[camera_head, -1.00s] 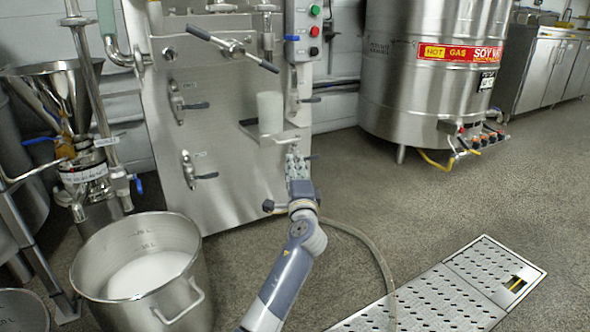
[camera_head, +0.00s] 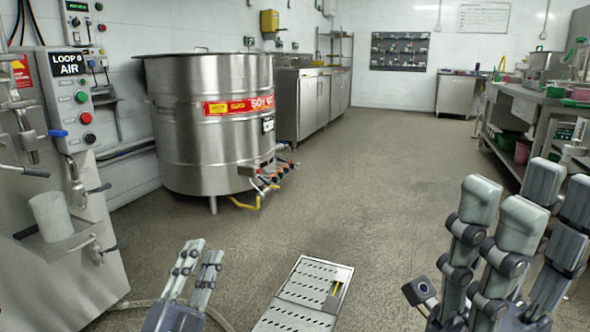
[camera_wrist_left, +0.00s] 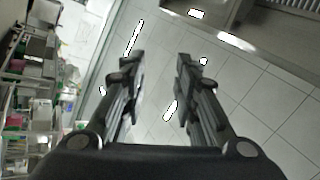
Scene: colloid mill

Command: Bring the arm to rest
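My left gripper (camera_head: 197,266) stands at the lower left of the head view, fingers upward, over the floor and clear of the mill. In the left wrist view my left gripper (camera_wrist_left: 155,68) has its two fingers apart with nothing between them. My right gripper (camera_head: 527,200) is large at the lower right of the head view. Its fingers point up and look apart, with nothing seen between them. The mill (camera_head: 65,280) is at the left edge, partly cut off. A whitish cup (camera_head: 51,217) stands on its small tray (camera_head: 80,240).
A large steel vat (camera_head: 208,150) with a yellow hose stands behind. A perforated floor drain (camera_head: 300,300) lies in front. Steel cabinets (camera_head: 313,103) line the back. A workbench with a shelf (camera_head: 522,108) is at right. The middle floor is open.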

